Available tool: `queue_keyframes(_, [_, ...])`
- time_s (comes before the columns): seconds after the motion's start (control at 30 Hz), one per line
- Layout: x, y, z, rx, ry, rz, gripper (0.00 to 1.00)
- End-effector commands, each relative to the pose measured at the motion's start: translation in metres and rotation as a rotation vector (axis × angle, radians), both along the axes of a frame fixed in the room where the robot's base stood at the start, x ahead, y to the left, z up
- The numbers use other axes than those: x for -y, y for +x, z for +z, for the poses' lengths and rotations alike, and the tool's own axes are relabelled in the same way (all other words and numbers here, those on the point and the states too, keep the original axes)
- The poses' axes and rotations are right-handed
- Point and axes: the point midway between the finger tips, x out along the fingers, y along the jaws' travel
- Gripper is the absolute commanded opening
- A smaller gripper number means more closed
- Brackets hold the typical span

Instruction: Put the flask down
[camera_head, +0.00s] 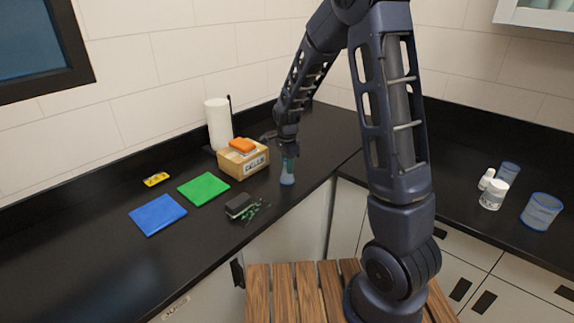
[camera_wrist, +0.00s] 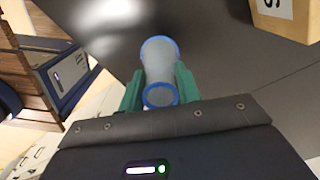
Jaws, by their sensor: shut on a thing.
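The flask (camera_head: 287,178) is a small bluish translucent vessel with a blue rim. It is upright at the front edge of the black counter (camera_head: 100,258), close to the corner. In the wrist view the flask (camera_wrist: 159,65) sits between the two green fingers of my gripper (camera_wrist: 160,88). My gripper (camera_head: 289,153) is shut on its upper part, from above. I cannot tell whether the flask's base touches the counter or is just above it.
A wooden box (camera_head: 243,160) with an orange item stands behind the flask. A dark block (camera_head: 239,206) and green bits (camera_head: 255,210) lie at its left. A paper roll (camera_head: 218,124) stands behind.

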Motion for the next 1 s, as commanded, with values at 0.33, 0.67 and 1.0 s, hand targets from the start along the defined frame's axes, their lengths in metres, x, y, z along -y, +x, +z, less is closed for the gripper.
queue_keyframes(0.33, [0.000, 0.000, -0.002, 0.000, 0.000, 0.000, 0.41])
queue_keyframes(0.67, [0.000, 0.000, -0.002, 0.000, 0.000, 0.000, 0.55])
queue_keyframes(1.0, [0.000, 0.000, 0.034, 0.004, 0.002, -0.001, 0.55])
